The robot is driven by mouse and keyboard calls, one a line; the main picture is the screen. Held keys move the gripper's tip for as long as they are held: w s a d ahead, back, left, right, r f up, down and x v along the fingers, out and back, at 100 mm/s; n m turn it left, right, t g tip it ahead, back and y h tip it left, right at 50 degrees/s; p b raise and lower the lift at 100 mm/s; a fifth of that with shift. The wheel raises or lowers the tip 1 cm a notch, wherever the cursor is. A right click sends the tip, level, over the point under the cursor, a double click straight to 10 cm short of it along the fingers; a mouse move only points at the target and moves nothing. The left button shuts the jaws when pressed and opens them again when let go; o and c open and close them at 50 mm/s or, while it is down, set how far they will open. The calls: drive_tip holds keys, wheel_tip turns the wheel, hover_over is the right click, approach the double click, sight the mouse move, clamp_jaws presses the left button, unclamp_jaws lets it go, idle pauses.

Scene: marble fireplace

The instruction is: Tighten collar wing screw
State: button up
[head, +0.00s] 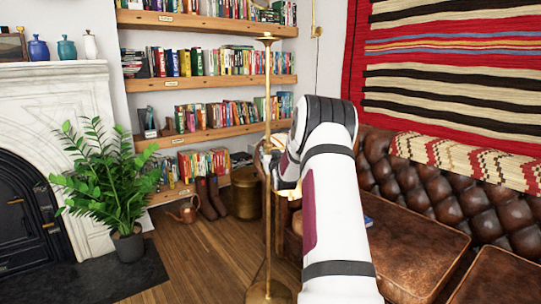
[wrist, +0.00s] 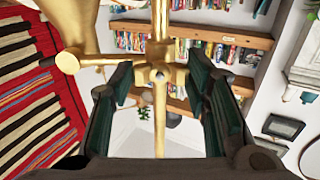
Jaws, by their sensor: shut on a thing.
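A tall brass stand (head: 267,90) rises from a round base on the wood floor. In the wrist view its brass collar (wrist: 160,50) sits on the upright rod. The brass wing screw (wrist: 159,75) shows in front of the collar, between my two dark fingers. My gripper (wrist: 161,78) is shut on the wing screw, one finger at each side. In the head view my white arm reaches to the stand, and my gripper (head: 272,158) is partly hidden there, with the wing screw too small to make out.
A brown tufted leather sofa (head: 410,225) stands close on the right of my arm. A potted plant (head: 105,190) and a marble fireplace (head: 55,95) are on the left. Bookshelves (head: 210,85) line the wall behind. A watering can (head: 186,210) and boots stand on the floor.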

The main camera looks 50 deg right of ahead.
drive_tip(key=shift+m+b, duration=2.7)
drive_tip(key=shift+m, duration=6.2)
drive_tip(key=o, duration=1.2)
drive_tip(key=shift+c, duration=0.2)
